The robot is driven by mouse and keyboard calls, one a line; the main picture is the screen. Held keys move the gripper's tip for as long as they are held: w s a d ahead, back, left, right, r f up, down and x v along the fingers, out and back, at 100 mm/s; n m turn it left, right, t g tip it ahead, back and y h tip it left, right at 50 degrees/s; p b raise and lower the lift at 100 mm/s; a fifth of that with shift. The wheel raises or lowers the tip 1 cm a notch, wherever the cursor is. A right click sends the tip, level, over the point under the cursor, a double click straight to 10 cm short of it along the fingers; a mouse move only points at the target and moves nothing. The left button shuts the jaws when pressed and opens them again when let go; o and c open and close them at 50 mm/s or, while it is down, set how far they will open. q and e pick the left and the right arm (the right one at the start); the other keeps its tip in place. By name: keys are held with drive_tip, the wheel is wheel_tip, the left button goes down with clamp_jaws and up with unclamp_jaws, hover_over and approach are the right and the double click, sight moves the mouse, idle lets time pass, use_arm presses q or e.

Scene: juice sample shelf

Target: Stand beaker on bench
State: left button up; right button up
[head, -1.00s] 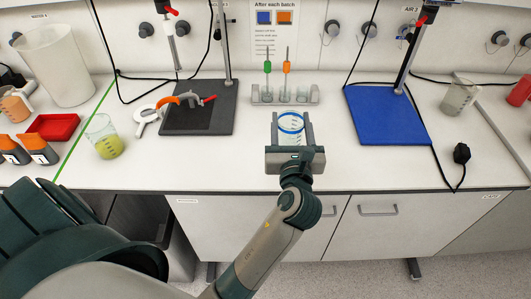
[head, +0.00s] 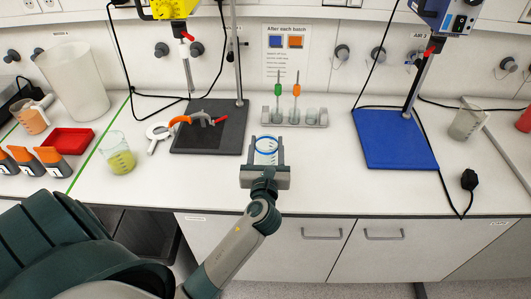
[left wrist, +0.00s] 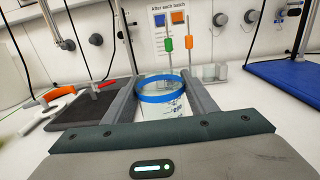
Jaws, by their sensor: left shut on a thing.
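A clear beaker with a blue band round its rim (head: 266,157) is between the fingers of my left gripper (head: 266,163), which is shut on it. It is upright over the front middle of the white bench (head: 350,190). In the left wrist view the beaker (left wrist: 163,100) shows dark markings and looks empty. Its base is hidden behind my gripper (left wrist: 160,110), so I cannot tell whether it touches the bench. Another beaker with yellow-green liquid (head: 120,160) stands to the left. My right gripper is not in view.
A dark stand base (head: 225,140) with a clamp lies left, a blue stand base (head: 395,140) right. A grey-filled beaker (head: 463,125) is far right. The front bench is clear.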

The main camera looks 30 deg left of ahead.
sight(266, 148)
use_arm(q)
drive_tip(key=shift+a+f, duration=0.15)
drive_tip(key=shift+a, duration=0.1)
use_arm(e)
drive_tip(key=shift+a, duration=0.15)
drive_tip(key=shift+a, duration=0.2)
use_arm(q)
drive_tip(key=shift+f, duration=0.25)
wheel_tip(266, 148, down, 3)
drive_tip(key=shift+f, duration=0.2)
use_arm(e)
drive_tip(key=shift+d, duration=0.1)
use_arm(q)
drive_tip(key=shift+f, duration=0.2)
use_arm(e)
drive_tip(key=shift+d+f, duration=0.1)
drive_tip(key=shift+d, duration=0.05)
use_arm(q)
drive_tip(key=o, duration=1.1)
